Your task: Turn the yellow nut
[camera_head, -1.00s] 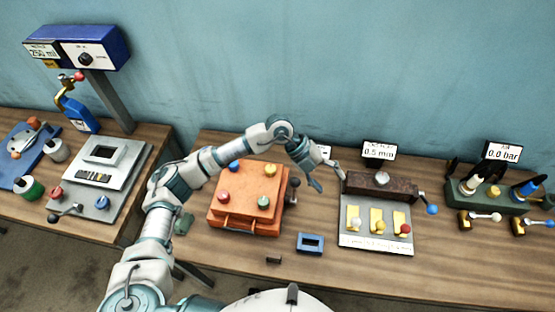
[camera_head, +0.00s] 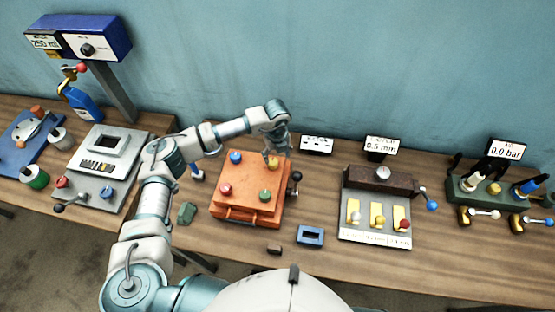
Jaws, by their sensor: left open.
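The yellow nut (camera_head: 273,163) sits at the back right corner of the orange box (camera_head: 242,211). The box top also carries a blue nut (camera_head: 236,157), a red nut (camera_head: 225,189) and a green nut (camera_head: 265,194). My left gripper (camera_head: 276,152) is open and points down at the yellow nut. Its fingers partly cover the nut, and I cannot tell whether they touch it. My right gripper is not in view.
A black-knobbed handle (camera_head: 296,177) sticks out at the box's right side. A blue frame (camera_head: 311,236) and a small brown block (camera_head: 274,248) lie in front. A gauge fixture (camera_head: 377,205) stands to the right, with bare table between.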

